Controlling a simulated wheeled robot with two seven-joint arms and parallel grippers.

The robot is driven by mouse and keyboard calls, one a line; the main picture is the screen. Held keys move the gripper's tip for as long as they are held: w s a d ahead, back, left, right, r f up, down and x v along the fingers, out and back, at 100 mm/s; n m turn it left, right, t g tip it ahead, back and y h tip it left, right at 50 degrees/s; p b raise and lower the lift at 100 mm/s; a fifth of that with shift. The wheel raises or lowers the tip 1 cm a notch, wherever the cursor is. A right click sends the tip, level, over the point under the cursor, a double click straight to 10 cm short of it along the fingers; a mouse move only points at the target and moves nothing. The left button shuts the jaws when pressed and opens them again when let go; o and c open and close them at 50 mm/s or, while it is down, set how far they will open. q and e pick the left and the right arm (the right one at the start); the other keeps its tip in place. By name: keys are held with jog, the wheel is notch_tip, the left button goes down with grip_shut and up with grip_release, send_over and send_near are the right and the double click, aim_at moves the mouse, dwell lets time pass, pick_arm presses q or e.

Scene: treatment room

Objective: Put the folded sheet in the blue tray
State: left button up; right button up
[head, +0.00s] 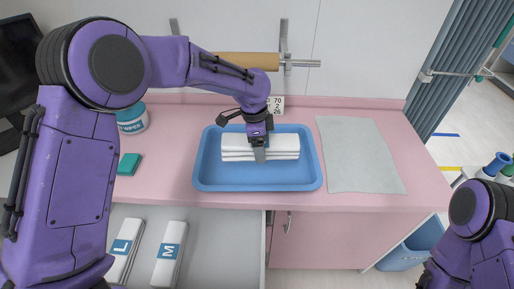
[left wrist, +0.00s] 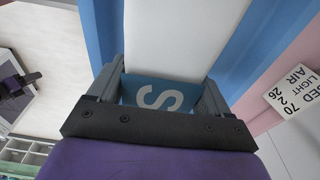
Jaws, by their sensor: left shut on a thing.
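The folded white sheet (head: 284,147) lies inside the blue tray (head: 257,181) on the pink counter, toward the tray's far side. It also shows in the left wrist view (left wrist: 170,40), with a blue label marked S (left wrist: 155,94) between the fingers. My left gripper (head: 259,152) reaches down over the tray and is shut on the sheet near its middle. The blue tray's walls show on both sides of the sheet in the left wrist view (left wrist: 240,60). My right arm shows at the lower right of the head view; its gripper is out of frame.
A grey-white mat (head: 360,155) lies right of the tray. A teal box (head: 129,164) and a tub of wipes (head: 132,118) stand at left. Below, an open drawer holds folded sheets marked L (head: 124,250) and M (head: 168,255). A paper roll (head: 245,61) hangs on the wall behind.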

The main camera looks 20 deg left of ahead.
pick_arm(q)
jog(key=w+f, duration=0.1)
jog(key=w+a+f, duration=0.1)
jog(key=f, duration=0.1)
jog(key=w+f+p, duration=0.1)
jog(key=shift+w+a+f, duration=0.25)
jog(key=shift+w+a, duration=0.05)
jog(key=shift+w, duration=0.1)
jog(key=f, duration=0.1)
jog(key=f+p, duration=0.1)
jog(key=shift+s+a+f+p, duration=0.1)
jog(key=shift+s+f+p, duration=0.15)
jog(key=shift+f+p, duration=0.15)
jog(key=shift+w+f, duration=0.2)
jog(key=shift+f, duration=0.1)
pick_arm(e)
jog(key=r, duration=0.2)
jog(key=shift+w+r, duration=0.3)
jog(key=shift+r, duration=0.05)
pick_arm(q)
jog(key=o, duration=1.1)
jog(key=shift+s, duration=0.15)
jog(key=shift+r, duration=0.15)
notch_tip(320, 180, up, 12)
jog(key=a+b, duration=0.1)
jog(key=b, duration=0.2)
jog(key=shift+s+a, duration=0.2)
pick_arm(e)
notch_tip(320, 180, down, 3)
